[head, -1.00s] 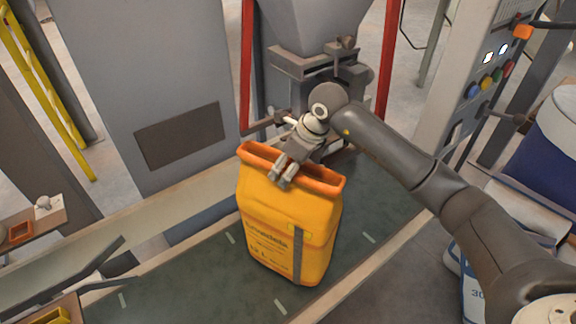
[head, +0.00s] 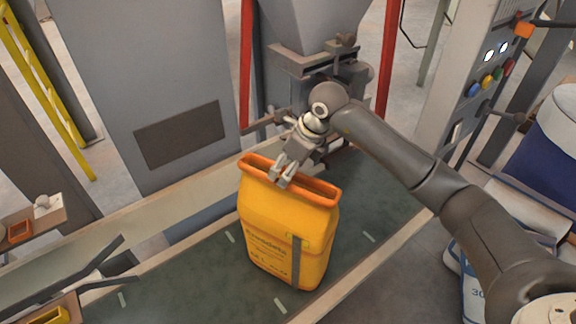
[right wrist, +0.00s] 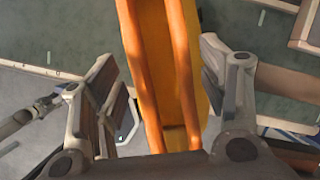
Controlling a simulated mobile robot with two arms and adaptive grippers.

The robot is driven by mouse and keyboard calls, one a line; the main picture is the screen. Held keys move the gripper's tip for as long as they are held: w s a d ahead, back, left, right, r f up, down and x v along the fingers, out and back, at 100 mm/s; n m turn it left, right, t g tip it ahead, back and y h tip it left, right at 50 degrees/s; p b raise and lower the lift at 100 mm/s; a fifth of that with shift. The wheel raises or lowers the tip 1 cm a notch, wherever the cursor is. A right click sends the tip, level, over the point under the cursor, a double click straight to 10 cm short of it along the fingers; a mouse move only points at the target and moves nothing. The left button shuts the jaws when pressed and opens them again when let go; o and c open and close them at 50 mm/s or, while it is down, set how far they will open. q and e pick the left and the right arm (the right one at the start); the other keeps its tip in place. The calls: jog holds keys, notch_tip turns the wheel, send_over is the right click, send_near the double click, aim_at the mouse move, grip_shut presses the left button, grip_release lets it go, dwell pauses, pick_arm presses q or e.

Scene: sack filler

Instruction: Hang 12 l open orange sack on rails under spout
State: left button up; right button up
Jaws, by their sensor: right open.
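The orange sack (head: 270,232) stands upright on the dark conveyor belt, its reinforced mouth open at the top. The gripper is open. The spout's grey outlet (head: 325,68) under the hopper is behind my right arm, above and behind the sack. The rails below it are partly hidden by my wrist.
The green-black belt (head: 190,270) is clear on both sides of the sack, between low side edges. Red posts (head: 246,65) flank the hopper. A button panel (head: 487,75) stands at the right.

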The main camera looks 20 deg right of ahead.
jog(key=b+v, duration=0.2)
jog(key=v, duration=1)
jog(key=shift+r+b, duration=0.2)
jog(key=shift+b, duration=0.2)
jog(key=shift+s, duration=0.1)
